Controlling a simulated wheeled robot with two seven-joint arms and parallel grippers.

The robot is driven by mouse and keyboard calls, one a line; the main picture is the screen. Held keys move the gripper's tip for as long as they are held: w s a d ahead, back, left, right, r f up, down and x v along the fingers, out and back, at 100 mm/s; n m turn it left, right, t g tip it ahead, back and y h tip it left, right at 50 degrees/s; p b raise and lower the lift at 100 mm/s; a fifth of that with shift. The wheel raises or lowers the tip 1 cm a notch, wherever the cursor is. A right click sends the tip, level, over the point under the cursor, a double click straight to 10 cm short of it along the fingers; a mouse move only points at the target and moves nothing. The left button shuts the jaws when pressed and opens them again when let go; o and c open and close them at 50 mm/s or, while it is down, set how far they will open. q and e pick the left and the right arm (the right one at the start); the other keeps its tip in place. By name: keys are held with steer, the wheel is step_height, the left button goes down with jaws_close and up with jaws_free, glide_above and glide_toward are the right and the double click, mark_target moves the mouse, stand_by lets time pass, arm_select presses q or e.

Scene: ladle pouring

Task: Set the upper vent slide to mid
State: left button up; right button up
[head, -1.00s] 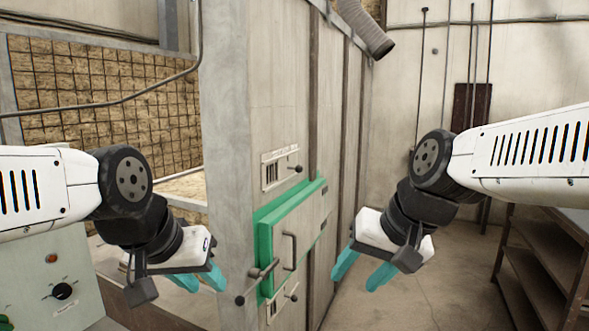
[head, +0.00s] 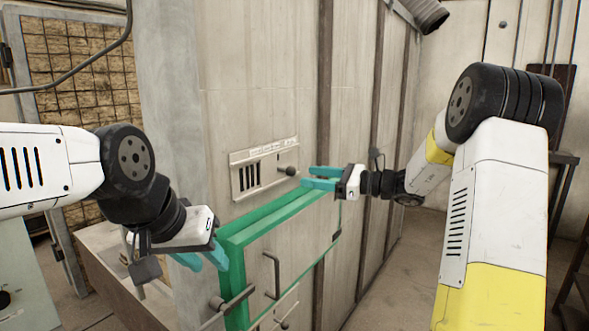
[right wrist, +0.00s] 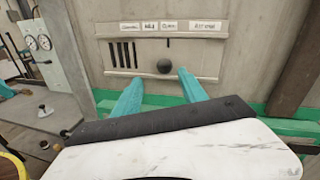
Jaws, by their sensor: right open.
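The upper vent (head: 250,171) is a pale plate with dark slots on the furnace wall, above the green-framed door. Its slide has a dark round knob (head: 287,171) at the plate's right side. In the right wrist view the knob (right wrist: 164,66) sits right of the slots (right wrist: 122,54), under a row of small labels and a dark vertical mark. My right gripper (head: 308,178) is open and empty, its teal fingers pointing at the vent, just short of the knob, which shows between the fingertips. My left gripper (head: 203,262) is open and empty, left of the door.
The green door frame (head: 236,245) juts out below the vent, close under my right gripper. The door has a handle (head: 272,275). A lower vent knob (head: 284,325) shows at the bottom. A shelf stands at the far right. The floor right of the furnace is clear.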

mark_target(291, 169)
steer(key=shift+w+d+x, duration=0.1)
steer(key=shift+w+x, duration=0.05)
steer(key=shift+x, duration=1.15)
steer(key=shift+w+d+x, duration=0.1)
steer(key=shift+w+x, duration=0.05)
steer(key=shift+x, duration=1.15)
steer(key=shift+w+x, duration=0.15)
steer(key=shift+x, duration=1.15)
steer(key=shift+r, duration=0.1)
jaws_close()
